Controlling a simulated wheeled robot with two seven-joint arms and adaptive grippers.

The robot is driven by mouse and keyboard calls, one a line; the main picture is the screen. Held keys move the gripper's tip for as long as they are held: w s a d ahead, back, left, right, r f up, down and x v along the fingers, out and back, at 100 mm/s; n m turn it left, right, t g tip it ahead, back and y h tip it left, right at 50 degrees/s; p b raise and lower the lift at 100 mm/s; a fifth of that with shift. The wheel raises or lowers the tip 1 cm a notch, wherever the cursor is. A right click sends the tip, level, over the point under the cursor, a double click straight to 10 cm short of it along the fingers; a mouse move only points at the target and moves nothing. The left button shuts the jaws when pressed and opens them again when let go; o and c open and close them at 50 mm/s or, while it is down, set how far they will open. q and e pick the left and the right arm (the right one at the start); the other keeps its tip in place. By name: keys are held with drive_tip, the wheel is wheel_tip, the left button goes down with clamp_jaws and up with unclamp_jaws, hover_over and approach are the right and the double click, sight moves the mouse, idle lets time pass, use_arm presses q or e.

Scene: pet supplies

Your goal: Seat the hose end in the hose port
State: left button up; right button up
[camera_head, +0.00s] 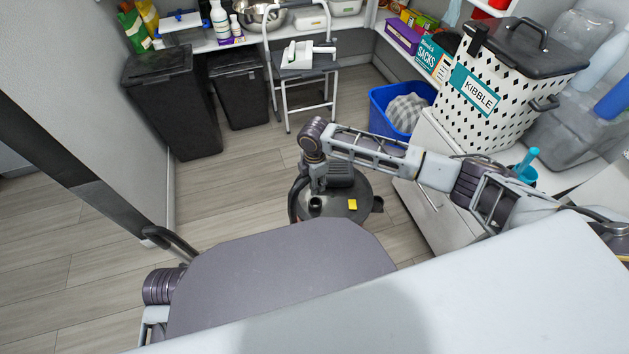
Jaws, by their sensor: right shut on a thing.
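A round black vacuum-like unit (352,217) with a yellow label stands on the floor in the middle of the head view, partly behind my right arm and my body. A dark hose (294,201) curves down at its left side. A small dark round opening (316,203), which looks like the hose port, is on its top left. My right gripper (318,189) points down just above this opening and is shut on the hose end, which is mostly hidden by the fingers. I cannot tell whether the hose end touches the port. My left gripper is out of view; only its arm shows at lower left.
A blue bin (383,121) holding grey cloth stands behind the unit, beside a white cabinet (433,210). A kibble container (490,100) sits on the right counter. Two black bins (172,105) and a white step stool (308,85) stand at the back. Floor at left is clear.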

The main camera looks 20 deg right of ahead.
drive_tip(key=shift+f, duration=0.75)
drive_tip(key=shift+f+b, duration=0.3)
drive_tip(key=shift+f, duration=0.2)
drive_tip(key=shift+f+b, duration=0.35)
drive_tip(key=shift+f, duration=0.85)
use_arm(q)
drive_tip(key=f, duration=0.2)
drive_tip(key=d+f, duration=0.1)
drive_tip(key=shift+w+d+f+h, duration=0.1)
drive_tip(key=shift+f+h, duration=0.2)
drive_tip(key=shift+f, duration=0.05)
use_arm(e)
drive_tip(key=shift+f, duration=0.35)
use_arm(q)
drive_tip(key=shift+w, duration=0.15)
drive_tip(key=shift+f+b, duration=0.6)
drive_tip(key=shift+b, duration=0.1)
use_arm(e)
drive_tip(key=shift+f, duration=2.15)
drive_tip(key=o, duration=1.1)
